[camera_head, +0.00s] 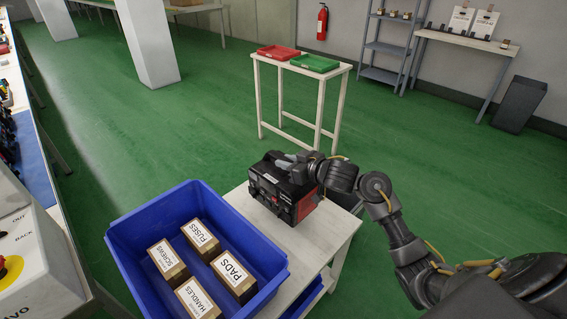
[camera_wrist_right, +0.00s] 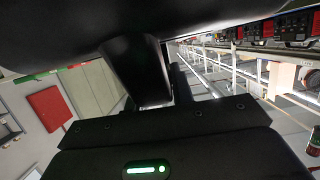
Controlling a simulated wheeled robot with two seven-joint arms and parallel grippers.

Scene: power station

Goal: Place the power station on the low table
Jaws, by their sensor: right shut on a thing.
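The power station (camera_head: 282,190), a black box with red on its side, is over the white low table (camera_head: 325,236), right of the blue crate. I cannot tell whether it rests on the top or hangs just above it. My right gripper (camera_head: 298,168) is shut on it at its top, and the grip itself is partly hidden. My left gripper is not in view.
A blue crate (camera_head: 120,235) with several labelled boxes, including PADS (camera_head: 233,273), stands beside the power station. A taller white table (camera_head: 338,70) behind holds a red tray (camera_head: 278,52) and a green tray (camera_head: 314,63). Green floor between is clear.

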